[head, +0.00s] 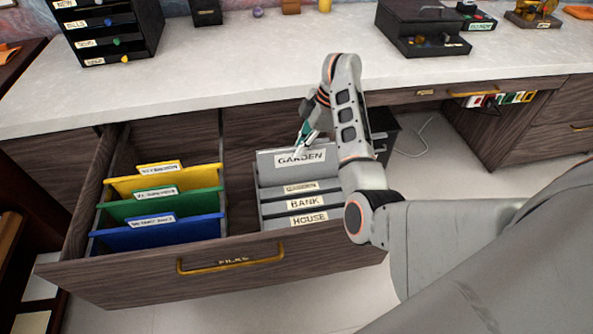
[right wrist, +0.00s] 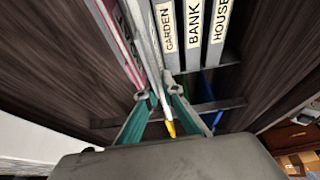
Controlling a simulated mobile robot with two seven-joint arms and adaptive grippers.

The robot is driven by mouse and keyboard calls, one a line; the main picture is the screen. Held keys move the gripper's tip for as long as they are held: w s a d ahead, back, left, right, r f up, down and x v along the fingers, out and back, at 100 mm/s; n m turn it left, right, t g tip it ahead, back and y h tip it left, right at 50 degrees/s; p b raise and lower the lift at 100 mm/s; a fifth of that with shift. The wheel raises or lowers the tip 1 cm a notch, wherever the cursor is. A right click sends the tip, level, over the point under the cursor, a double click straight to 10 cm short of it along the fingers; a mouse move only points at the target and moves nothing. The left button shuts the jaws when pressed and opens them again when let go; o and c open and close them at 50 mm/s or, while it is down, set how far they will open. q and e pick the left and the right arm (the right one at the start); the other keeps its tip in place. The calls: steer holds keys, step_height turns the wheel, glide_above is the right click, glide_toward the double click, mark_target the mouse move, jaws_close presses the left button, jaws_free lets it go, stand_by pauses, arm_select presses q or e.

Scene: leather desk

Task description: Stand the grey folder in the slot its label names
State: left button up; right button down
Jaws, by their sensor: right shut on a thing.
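The grey folder (head: 270,162), labelled GARDEN, is upright at the back of the grey slotted rack in the open drawer. My right gripper (head: 306,133) is shut on its top edge. In the right wrist view the folder (right wrist: 146,45) shows nearly edge-on between the teal fingers (right wrist: 157,97). Three slot labels show in front of it: GARDEN (head: 301,188), partly covered in the head view, BANK (head: 306,203) and HOUSE (head: 309,219). The folder is beside the GARDEN label, on its far side. Its lower edge is hidden, so I cannot tell how deep it sits. My left gripper is out of view.
The left part of the drawer (head: 195,277) holds yellow (head: 205,180), green (head: 207,202) and blue (head: 205,229) folders. The pale desktop (head: 230,80) lies behind, with a black drawer organiser (head: 140,30) and a dark box (head: 395,30). A dark cabinet (head: 382,125) stands beyond the drawer.

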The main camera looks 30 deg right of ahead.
mark_target(300, 169)
step_height(300, 169, down, 8)
steer(key=b, duration=0.2)
steer(key=shift+s+f+b, duration=0.1)
steer(key=shift+f+b, duration=0.15)
steer(key=shift+b, duration=0.1)
steer(key=shift+f, duration=0.3)
steer(key=shift+r, duration=0.15)
steer(key=c, duration=2.6)
jaws_free()
steer(key=shift+f, duration=0.3)
steer(key=o, duration=0.4)
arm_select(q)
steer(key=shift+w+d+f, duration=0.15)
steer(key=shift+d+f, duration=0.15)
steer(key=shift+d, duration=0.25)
